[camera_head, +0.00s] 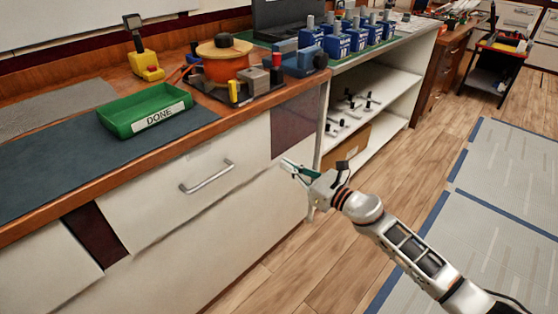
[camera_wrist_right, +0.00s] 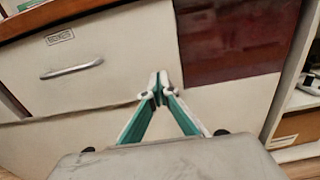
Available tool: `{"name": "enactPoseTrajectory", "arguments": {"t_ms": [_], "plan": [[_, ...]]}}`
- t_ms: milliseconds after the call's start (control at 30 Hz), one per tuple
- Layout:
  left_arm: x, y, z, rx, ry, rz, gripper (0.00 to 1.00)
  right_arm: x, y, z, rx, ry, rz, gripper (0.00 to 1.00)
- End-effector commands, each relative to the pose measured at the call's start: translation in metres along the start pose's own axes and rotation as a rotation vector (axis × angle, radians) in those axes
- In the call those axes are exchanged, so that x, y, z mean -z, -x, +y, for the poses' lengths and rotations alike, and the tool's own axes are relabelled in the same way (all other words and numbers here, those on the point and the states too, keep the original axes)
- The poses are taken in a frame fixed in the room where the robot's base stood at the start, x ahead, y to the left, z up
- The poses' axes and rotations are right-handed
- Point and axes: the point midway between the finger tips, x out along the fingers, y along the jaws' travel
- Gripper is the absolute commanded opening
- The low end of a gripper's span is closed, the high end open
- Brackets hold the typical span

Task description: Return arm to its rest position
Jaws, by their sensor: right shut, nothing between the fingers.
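My right gripper (camera_head: 291,167) is in front of the white cabinet, below the worktop edge and to the right of the drawer handle. In the right wrist view its two green-sided fingers (camera_wrist_right: 159,82) meet at their tips, with nothing between them. My right arm reaches in from the lower right of the head view. The gripper looks apart from the cabinet front, though the exact gap is hard to tell. My left gripper does not show in either view.
A green tray labelled DONE (camera_head: 146,110) sits on the worktop's dark mat (camera_head: 50,165). A drawer handle (camera_head: 207,178) sticks out from the cabinet. Several blue breakers (camera_head: 337,46) stand on the counter at the back. Open shelves (camera_head: 385,95) are to the right. The wooden floor (camera_head: 285,280) is clear.

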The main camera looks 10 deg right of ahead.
Motion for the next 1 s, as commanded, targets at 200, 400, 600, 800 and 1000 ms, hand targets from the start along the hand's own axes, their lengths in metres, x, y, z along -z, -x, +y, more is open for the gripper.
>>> {"name": "enactPoseTrajectory", "arguments": {"t_ms": [200, 400, 600, 800, 1000], "plan": [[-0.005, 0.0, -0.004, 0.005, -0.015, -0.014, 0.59, 0.001, 0.036, 0.001, -0.001, -0.002, 0.002, 0.0], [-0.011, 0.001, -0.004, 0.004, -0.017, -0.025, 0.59, 0.002, 0.049, 0.001, -0.001, -0.002, 0.002, 0.0], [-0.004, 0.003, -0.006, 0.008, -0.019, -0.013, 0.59, -0.003, 0.054, 0.006, 0.006, -0.063, -0.007, 0.0], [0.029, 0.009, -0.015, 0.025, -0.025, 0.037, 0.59, -0.019, 0.084, 0.033, 0.06, -0.472, -0.058, 0.0], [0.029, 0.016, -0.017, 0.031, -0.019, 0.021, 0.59, -0.011, 0.135, 0.062, 0.164, -1.057, -0.104, 0.0]]}}
